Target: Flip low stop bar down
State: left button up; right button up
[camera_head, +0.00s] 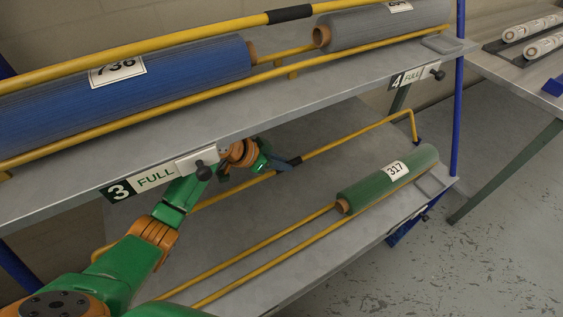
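The low stop bar (350,137) is a yellow bar along the lower shelf (310,200). Its right end bends down to a pivot at the shelf's far right, and its left part runs behind my green arm. My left gripper (287,163) reaches under the upper shelf, with its dark fingers at the bar. The fingers overlap the bar in the picture; whether they grip it or only touch it cannot be told. My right gripper is not in view.
A green roll (385,180) labelled 317 lies at the lower shelf's right, by two yellow rails (260,262). The upper shelf (300,100) holds a blue roll (190,72) and a grey roll (370,27), close above my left gripper. A blue post (459,100) stands right.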

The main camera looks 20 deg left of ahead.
pick_arm(q)
grip_shut()
dwell(1.0)
